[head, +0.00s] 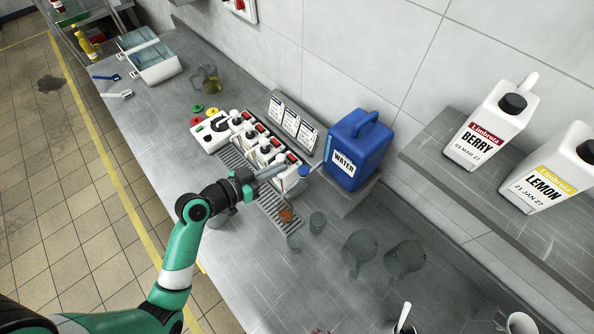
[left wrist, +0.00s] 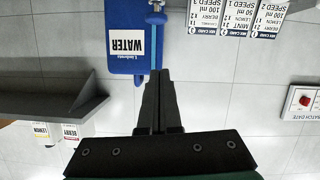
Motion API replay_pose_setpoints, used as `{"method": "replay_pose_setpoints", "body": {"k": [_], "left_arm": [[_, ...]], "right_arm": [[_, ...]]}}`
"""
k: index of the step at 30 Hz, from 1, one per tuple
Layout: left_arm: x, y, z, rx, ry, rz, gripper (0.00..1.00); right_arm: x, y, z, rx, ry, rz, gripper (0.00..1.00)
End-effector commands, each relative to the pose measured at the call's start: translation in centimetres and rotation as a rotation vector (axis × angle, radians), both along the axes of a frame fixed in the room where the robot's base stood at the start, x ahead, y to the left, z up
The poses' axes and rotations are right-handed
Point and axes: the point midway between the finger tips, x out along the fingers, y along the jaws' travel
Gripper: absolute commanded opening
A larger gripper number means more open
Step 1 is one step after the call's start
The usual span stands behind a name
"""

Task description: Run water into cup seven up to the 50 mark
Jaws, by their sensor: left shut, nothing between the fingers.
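Clear cups (head: 317,222) and (head: 295,242) stand on the counter right of the drip tray. A cup with orange contents (head: 286,215) is at the tray's near end. No cup number is readable. My right gripper is not in view.
White mixers (head: 262,150) stand in a row behind the drip tray (head: 272,205), with cards (head: 293,122) behind them. Two clear jugs (head: 360,250) and (head: 405,257) stand to the right. A wall shelf (head: 440,150) holds berry (head: 490,125) and lemon (head: 548,170) containers.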

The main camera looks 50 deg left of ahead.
Motion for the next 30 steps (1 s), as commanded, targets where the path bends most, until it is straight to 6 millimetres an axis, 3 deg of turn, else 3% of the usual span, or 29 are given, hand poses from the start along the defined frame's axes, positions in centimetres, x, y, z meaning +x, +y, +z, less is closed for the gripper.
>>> {"method": "replay_pose_setpoints", "body": {"k": [10, 12, 16, 30], "left_arm": [[7.2, -0.3, -2.3, 0.000, 0.002, -0.002, 0.00], [6.9, -0.5, -4.0, -0.004, 0.006, 0.000, 0.00], [6.7, -0.6, -5.6, -0.002, 0.004, -0.001, 0.00], [6.7, -0.7, -6.4, -0.001, 0.002, 0.000, 0.00]], "right_arm": [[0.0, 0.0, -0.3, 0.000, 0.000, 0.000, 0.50], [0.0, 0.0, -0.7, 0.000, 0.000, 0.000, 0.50], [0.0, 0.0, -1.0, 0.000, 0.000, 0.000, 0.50], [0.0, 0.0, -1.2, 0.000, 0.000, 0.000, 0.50]]}}
